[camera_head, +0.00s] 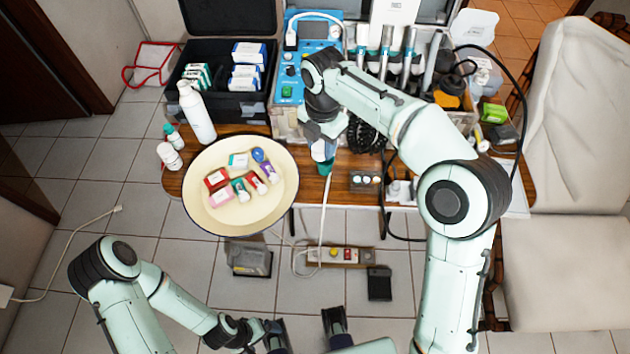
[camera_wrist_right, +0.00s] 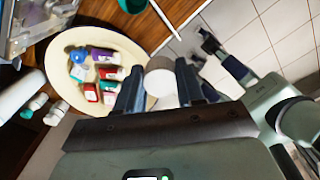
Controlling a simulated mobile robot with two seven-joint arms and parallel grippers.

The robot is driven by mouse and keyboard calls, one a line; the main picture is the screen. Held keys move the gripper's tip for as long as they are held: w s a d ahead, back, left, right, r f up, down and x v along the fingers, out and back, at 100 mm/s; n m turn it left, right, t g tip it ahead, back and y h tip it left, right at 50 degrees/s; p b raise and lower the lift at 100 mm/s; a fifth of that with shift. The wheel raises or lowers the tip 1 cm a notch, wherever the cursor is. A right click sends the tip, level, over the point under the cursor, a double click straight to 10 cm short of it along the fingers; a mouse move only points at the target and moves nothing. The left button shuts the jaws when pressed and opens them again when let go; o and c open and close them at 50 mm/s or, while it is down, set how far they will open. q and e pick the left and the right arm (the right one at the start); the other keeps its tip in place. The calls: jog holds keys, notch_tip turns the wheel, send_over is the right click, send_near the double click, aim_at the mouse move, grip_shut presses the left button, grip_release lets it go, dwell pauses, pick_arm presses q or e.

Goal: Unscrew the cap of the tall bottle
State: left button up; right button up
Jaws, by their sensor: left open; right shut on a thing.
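The tall white bottle (camera_head: 198,115) stands upright on the table's left side, between the black case and the round plate; it also shows at the left edge of the right wrist view (camera_wrist_right: 18,97). My right gripper (camera_head: 324,140) is above the table, right of the plate and apart from this bottle. In the wrist view its fingers (camera_wrist_right: 160,88) are shut on a white round object (camera_wrist_right: 160,77); I cannot tell whether it is a cap. My left gripper (camera_head: 306,330) is open and empty, low in front of the table.
The cream plate (camera_head: 208,217) holds several small boxes and bottles. Two small white bottles (camera_head: 169,156) stand left of it. A teal-topped object (camera_head: 325,166) is below my right gripper. The blue device (camera_head: 312,50) and instrument case fill the back. A power strip (camera_head: 340,255) lies in front.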

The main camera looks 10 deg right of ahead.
jog(key=shift+w+a+r+n, duration=0.15)
jog(key=shift+r+n, duration=0.15)
jog(key=shift+n, duration=0.2)
jog(key=shift+f, duration=0.2)
jog(key=b, duration=0.3)
send_near(319, 192)
jog(key=shift+f, duration=3.1)
jog(key=shift+f, duration=0.2)
jog(key=o, duration=1.2)
jog(key=shift+c, duration=0.2)
jog(key=shift+r, duration=0.1)
